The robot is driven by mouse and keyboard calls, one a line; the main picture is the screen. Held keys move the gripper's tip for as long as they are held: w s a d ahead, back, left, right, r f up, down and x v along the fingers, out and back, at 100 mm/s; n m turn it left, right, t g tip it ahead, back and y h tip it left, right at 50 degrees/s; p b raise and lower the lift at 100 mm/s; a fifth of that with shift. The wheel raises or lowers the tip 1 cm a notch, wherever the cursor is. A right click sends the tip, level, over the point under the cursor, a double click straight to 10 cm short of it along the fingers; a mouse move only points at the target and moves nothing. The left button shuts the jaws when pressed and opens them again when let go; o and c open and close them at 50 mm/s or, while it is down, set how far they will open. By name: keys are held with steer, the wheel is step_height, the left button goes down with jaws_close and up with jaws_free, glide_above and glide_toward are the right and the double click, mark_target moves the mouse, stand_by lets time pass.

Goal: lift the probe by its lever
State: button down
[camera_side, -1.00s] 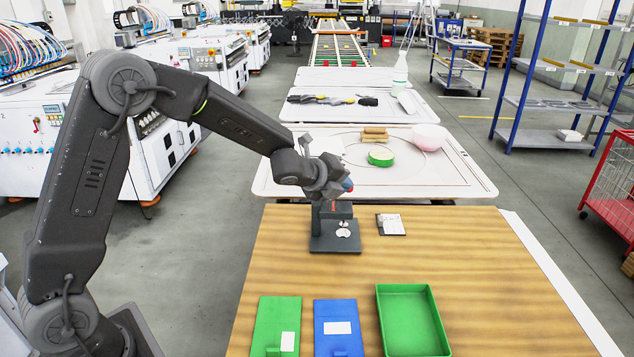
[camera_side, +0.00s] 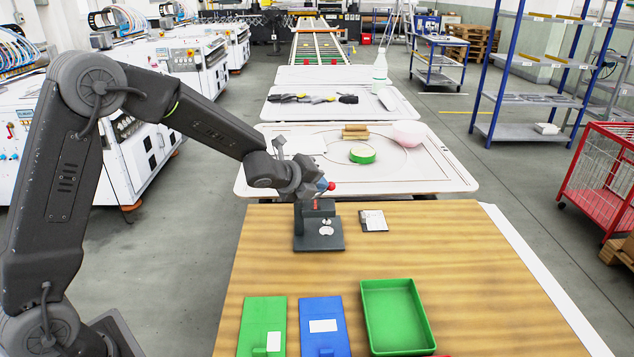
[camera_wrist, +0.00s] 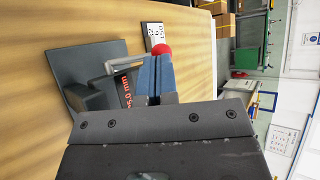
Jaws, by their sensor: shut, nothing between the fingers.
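The probe stand has a dark grey base (camera_side: 331,243) on the wooden table and a dark upright body beside my gripper. Its lever ends in a red ball (camera_wrist: 162,49), also seen in the side view (camera_side: 331,186). My gripper (camera_wrist: 154,78), with blue fingers, is shut and empty. In the wrist view its fingertips are right by the red ball and overlap its lower edge; I cannot tell whether they touch it. A pale bent bar (camera_wrist: 122,64) shows left of the fingers. My fingers and wrist hide much of the probe body.
A small card block (camera_side: 373,220) lies right of the stand. A green plate (camera_side: 255,318), a blue plate (camera_side: 315,310) and an open green tray (camera_side: 370,291) are at the front. The table's right side is clear. A white table with a bowl stands behind.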

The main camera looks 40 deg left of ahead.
steer(key=v, duration=1.4)
steer(key=s+r+n+g+y, duration=0.2)
steer(key=s+r+n+y, duration=0.3)
steer(key=s+n, duration=0.7)
steer(key=s+d+f+n+g+h, duration=0.1)
steer(key=s+d+n+g+h, duration=0.4)
steer(key=s+n, duration=0.55)
steer(key=w+a+r+m+h, duration=0.1)
steer(key=w+a+m, duration=0.25)
steer(key=w, duration=1.15)
steer(key=w+a+r+m, duration=0.1)
steer(key=w+a+m, duration=0.25)
steer(key=w, duration=1.15)
steer(key=x, duration=1.4)
steer(key=shift+w+d+r+t, duration=0.2)
steer(key=shift+w+d+t, duration=0.1)
steer(key=shift+t, duration=0.1)
